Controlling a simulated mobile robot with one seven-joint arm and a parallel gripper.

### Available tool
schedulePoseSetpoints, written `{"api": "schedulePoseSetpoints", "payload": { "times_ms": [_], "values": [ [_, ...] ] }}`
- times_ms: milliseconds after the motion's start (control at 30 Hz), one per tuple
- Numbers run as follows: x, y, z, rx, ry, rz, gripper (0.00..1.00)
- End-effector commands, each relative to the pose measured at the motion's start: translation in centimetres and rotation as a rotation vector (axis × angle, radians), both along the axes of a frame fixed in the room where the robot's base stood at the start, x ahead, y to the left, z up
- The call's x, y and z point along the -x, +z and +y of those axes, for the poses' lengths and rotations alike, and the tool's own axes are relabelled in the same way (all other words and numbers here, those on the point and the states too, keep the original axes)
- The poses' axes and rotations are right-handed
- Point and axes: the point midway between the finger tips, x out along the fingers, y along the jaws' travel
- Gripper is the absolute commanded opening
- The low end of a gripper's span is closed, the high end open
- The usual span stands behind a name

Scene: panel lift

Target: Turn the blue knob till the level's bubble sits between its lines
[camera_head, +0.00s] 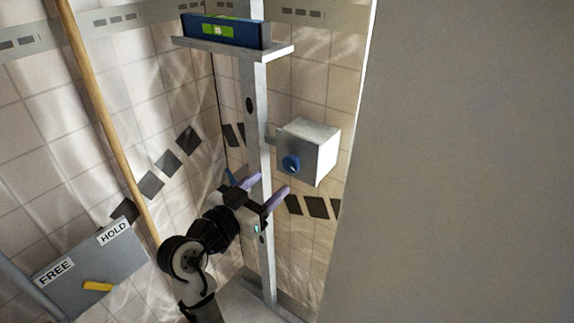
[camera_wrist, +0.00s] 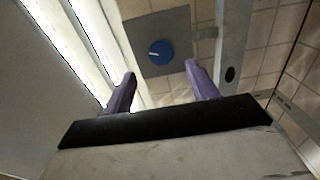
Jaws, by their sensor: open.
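The blue knob (camera_head: 291,164) is on the front of a grey metal box beside a pale upright post. In the wrist view the round knob (camera_wrist: 159,52) has a pale line across it and lies ahead of and between my fingers. My gripper (camera_head: 265,188) is open and empty, with purple fingers, a little below and left of the knob, apart from it. Its fingertips (camera_wrist: 158,77) also show in the wrist view. The blue level (camera_head: 226,31) lies on a shelf at the top of the post. Its green vial (camera_head: 218,30) is too small to tell where the bubble sits.
The metal box (camera_head: 322,152) stands out from the tiled wall. The post (camera_head: 257,130) rises close behind my gripper. A wooden pole (camera_head: 105,115) leans at left. A grey panel (camera_head: 90,272) marked FREE and HOLD has a yellow lever (camera_head: 97,286). A large grey surface (camera_head: 460,170) fills the right.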

Motion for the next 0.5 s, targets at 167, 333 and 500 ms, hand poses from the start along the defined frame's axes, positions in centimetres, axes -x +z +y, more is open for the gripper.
{"api": "schedulePoseSetpoints", "payload": {
  "times_ms": [167,333,500],
  "values": [
    [-3.1,0.3,-2.3,0.001,-0.003,0.001,0.58],
    [-5.3,0.2,-3.8,0.001,0.000,0.001,0.58],
    [-6.4,0.1,-4.5,0.000,0.002,0.000,0.58]
  ]
}}
